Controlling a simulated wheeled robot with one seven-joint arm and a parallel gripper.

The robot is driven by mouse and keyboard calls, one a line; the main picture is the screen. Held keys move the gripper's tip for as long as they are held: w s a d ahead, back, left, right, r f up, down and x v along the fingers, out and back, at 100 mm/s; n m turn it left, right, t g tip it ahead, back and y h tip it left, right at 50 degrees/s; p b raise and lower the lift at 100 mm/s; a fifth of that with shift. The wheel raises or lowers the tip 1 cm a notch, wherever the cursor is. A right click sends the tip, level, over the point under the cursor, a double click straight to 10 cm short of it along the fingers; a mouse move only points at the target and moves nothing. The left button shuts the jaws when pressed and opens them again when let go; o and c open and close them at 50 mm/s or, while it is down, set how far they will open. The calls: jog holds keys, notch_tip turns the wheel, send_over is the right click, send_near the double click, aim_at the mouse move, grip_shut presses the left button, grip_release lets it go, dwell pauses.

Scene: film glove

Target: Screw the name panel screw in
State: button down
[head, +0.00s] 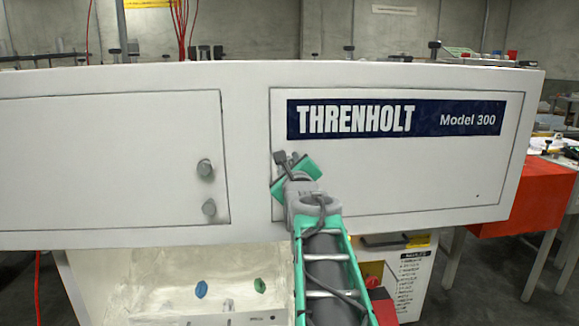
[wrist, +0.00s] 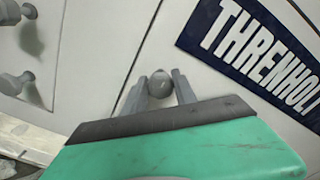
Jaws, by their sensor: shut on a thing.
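The name panel (head: 420,170) is a white plate on the machine's front, with a dark blue THRENHOLT Model 300 label (head: 395,117). My gripper (head: 284,160) is at the panel's left edge, below the label's left end. In the wrist view the two grey fingers of my gripper (wrist: 160,92) are shut on the round grey head of the name panel screw (wrist: 159,82). The head is against or very close to the panel; its shank is hidden.
Two grey knobs (head: 205,168) stick out from the left panel (head: 110,160), left of my gripper. An open bay (head: 210,280) with a blue and a green piece lies below. A red cabinet (head: 525,195) stands at the right. The panel's right side is clear.

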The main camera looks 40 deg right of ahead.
jog(key=shift+m, duration=0.4)
jog(key=c, duration=1)
grip_release()
jog(key=p+v, duration=0.1)
jog(key=v, duration=0.6)
jog(key=shift+s+a+p, duration=0.25)
jog(key=shift+s+p, duration=0.1)
